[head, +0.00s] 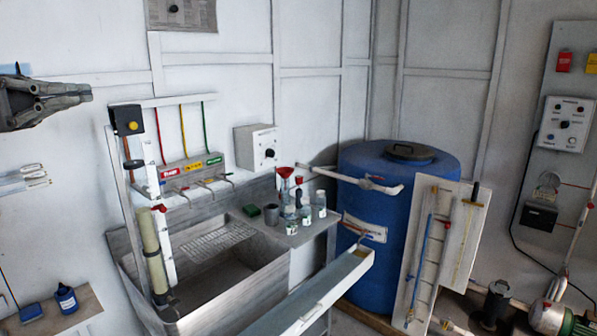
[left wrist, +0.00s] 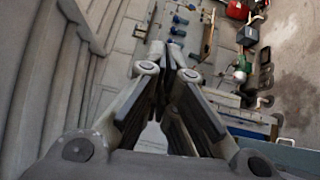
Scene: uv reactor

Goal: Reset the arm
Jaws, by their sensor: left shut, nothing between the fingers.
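My left gripper (head: 84,94) comes in from the left edge of the head view, high in front of the white wall. Its fingers are together with nothing between them. It is well apart from the sink and the shelf below. In the left wrist view my left gripper (left wrist: 174,58) shows its fingers closed to a point, over the floor and equipment far beneath. My right gripper is in neither view.
A metal sink (head: 285,285) with colored taps stands at center, with bottles on its side ledge. A blue barrel (head: 365,225) stands to its right, beside a tilted white board (head: 468,235). A small shelf (head: 85,308) holds blue containers. Space around my left gripper looks clear.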

